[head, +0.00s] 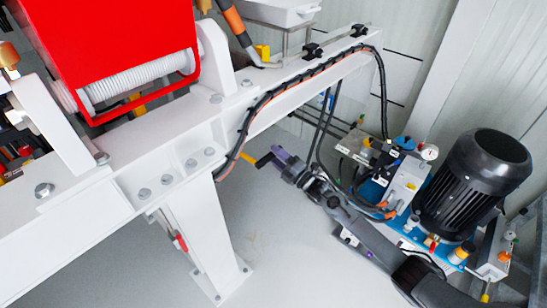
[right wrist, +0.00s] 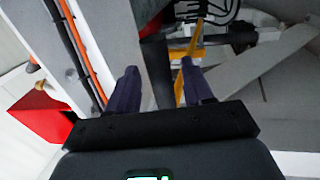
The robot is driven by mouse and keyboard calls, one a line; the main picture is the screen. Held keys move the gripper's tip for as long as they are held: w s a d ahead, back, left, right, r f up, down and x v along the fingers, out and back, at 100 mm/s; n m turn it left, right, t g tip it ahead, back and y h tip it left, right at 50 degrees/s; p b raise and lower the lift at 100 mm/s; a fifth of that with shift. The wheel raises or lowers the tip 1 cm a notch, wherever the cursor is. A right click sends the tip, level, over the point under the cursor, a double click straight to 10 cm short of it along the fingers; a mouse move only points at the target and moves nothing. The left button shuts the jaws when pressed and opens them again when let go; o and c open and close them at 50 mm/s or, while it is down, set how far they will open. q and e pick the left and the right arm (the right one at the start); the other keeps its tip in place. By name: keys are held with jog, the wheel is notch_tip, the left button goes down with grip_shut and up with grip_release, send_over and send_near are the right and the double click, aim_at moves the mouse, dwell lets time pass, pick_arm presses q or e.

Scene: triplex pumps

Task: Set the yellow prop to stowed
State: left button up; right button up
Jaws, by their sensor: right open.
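A yellow bar, which looks like the yellow prop (head: 264,160), shows in the head view just past the white beam, at the tips of my right gripper. In the right wrist view the yellow prop (right wrist: 195,40) runs away from the gripper, its near part between the fingers and close to the right-hand one. My right gripper (head: 276,157) has purple fingers, and its arm comes in from the lower right. In the right wrist view the gripper (right wrist: 158,70) is open, with a wide gap. I cannot tell whether a finger touches the prop. My left gripper is not in view.
A white steel frame (head: 130,195) with a red box (head: 115,45) fills the left. Black and orange cables (head: 300,80) run along its beam. A black motor (head: 473,180) and pump fittings (head: 385,160) stand close on the right. The grey floor (head: 290,230) is clear.

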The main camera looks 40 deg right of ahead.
jog(key=shift+x, duration=0.85)
grip_shut()
